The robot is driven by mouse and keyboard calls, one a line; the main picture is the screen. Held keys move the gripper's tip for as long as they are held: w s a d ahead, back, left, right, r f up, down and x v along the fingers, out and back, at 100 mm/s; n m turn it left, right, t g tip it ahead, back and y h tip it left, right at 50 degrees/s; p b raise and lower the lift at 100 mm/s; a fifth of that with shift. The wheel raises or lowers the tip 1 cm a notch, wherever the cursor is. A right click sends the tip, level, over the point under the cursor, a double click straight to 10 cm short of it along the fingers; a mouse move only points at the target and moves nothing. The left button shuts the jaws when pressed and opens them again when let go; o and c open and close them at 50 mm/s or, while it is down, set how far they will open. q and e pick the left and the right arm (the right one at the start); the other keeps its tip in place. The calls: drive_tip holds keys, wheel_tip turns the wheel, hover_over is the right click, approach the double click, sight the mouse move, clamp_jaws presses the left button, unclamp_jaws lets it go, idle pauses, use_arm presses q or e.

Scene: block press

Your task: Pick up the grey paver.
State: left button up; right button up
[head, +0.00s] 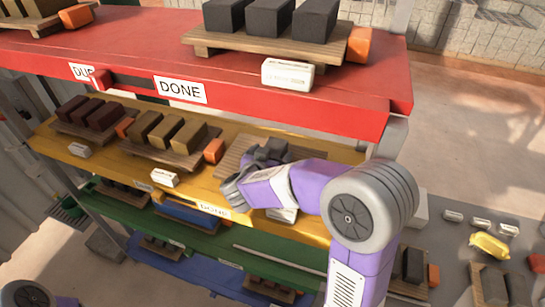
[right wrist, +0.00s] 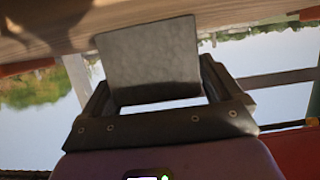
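The grey paver (right wrist: 152,58) fills the middle of the right wrist view, a mottled grey block with a darker lower face. My right gripper (right wrist: 155,82) has one dark finger along each side of it. Little or no gap shows at the sides, but I cannot tell whether the fingers press on it. In the head view my right gripper (head: 268,152) is over a wooden pallet (head: 233,158) on the yellow shelf; my wrist hides part of the pallet. A bit of my left arm shows at the bottom left; its gripper is out of view.
The red shelf (head: 240,95) hangs above, with dark blocks (head: 268,17) on a pallet. Tan blocks (head: 165,132) and an orange block (head: 214,150) stand left of my right gripper. A green shelf (head: 270,255) lies below.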

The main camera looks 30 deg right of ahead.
clamp_jaws()
drive_tip(key=shift+w+r, duration=0.1)
drive_tip(key=shift+r, duration=0.1)
